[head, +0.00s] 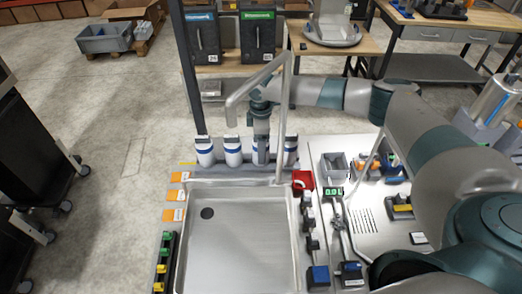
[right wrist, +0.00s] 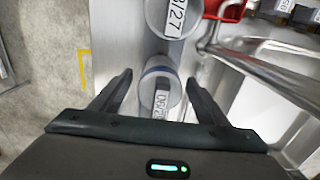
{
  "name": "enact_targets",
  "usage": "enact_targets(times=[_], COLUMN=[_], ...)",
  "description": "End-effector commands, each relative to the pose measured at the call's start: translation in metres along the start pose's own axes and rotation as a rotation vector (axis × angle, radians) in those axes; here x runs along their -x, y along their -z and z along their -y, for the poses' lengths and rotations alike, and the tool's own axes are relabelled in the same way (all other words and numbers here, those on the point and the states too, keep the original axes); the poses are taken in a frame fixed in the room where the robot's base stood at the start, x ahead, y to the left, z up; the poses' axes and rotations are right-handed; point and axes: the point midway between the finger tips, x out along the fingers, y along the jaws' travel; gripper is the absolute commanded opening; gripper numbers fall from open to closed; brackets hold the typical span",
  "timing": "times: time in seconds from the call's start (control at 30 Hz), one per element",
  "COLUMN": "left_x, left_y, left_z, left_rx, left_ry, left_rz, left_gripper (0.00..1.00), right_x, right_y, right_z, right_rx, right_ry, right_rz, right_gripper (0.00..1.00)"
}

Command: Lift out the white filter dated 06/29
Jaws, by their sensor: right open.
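Several white filters with blue bands stand in a row behind the sink in the head view. My right gripper (head: 261,140) is over the third filter from the left (head: 261,157), which it partly hides. In the right wrist view my right gripper (right wrist: 159,77) is open, with its fingers on either side of a filter (right wrist: 158,72). That filter's label (right wrist: 162,98) reads "06/2" and its last digit is unclear. The neighbouring filter (right wrist: 172,16), the rightmost in the head view (head: 291,152), has a label ending in "27". My left gripper is not in view.
A metal faucet (head: 283,110) rises just right of the gripped spot, its pipe arching above my gripper. The steel sink (head: 240,245) lies in front. Orange labels (head: 175,195) line the left.

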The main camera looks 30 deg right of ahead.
Motion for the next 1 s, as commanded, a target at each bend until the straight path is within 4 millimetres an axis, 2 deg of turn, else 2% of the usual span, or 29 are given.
enact_targets(times=[0.13,0.33,0.77,1.0], left_x=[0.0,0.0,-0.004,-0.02], left_y=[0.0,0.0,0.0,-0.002], left_z=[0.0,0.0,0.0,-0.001], left_rx=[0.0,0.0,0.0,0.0], left_ry=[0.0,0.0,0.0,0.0], left_rz=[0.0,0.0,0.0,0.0], left_gripper=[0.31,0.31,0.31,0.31], right_x=[0.0,0.001,0.006,0.033], right_y=[0.0,0.0,0.001,0.001], right_z=[0.0,0.0,-0.001,-0.001], right_rx=[0.0,0.0,-0.001,0.0], right_ry=[0.0,0.0,-0.001,-0.004], right_rz=[0.0,0.0,-0.003,-0.005], right_gripper=[0.66,0.18,0.17,0.17])
